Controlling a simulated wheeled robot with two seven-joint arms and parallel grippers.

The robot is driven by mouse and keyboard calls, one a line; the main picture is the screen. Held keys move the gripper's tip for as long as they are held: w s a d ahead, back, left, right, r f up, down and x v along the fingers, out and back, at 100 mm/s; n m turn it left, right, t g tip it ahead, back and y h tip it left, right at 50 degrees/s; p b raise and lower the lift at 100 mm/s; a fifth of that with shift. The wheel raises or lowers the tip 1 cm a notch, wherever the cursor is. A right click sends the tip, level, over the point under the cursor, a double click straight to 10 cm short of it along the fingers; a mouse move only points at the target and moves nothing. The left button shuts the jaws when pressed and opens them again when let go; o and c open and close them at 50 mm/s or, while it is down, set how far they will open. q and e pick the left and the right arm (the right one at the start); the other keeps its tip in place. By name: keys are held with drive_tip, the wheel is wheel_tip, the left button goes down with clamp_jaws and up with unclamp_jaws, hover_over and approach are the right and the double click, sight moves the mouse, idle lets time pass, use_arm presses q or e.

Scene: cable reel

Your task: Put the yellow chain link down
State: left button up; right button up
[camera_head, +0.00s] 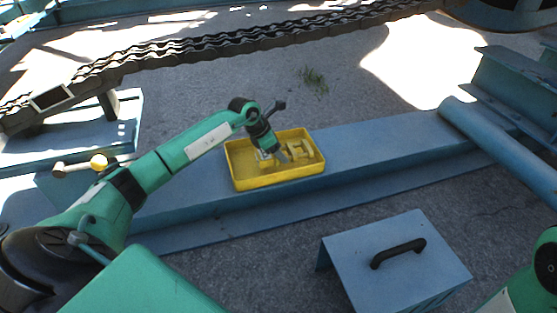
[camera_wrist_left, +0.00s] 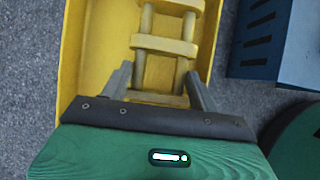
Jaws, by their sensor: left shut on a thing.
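The yellow chain link (camera_head: 300,150) is within the outline of the yellow tray (camera_head: 280,181), which lies on a long blue beam. In the left wrist view the link (camera_wrist_left: 165,46) shows crossbars and pins, with the tray wall (camera_wrist_left: 72,60) to its left. My left gripper (camera_head: 276,157) reaches down into the tray from the left. Its two grey fingers (camera_wrist_left: 157,76) stand on either side of the link's near part and are shut on it. Whether the link touches the tray floor is hard to tell. My right gripper is out of view.
A blue box with a black handle (camera_head: 398,252) stands in front of the beam (camera_head: 390,142). A dark chain (camera_head: 230,44) runs across the back. Blue steelwork (camera_head: 510,90) stands at the right.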

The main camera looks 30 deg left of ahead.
use_arm(q)
wheel_tip(320, 180, down, 3)
drive_tip(key=shift+f+b, duration=0.1)
drive_tip(key=shift+b, duration=0.55)
drive_tip(key=o, duration=1.7)
drive_tip(key=shift+c, duration=0.2)
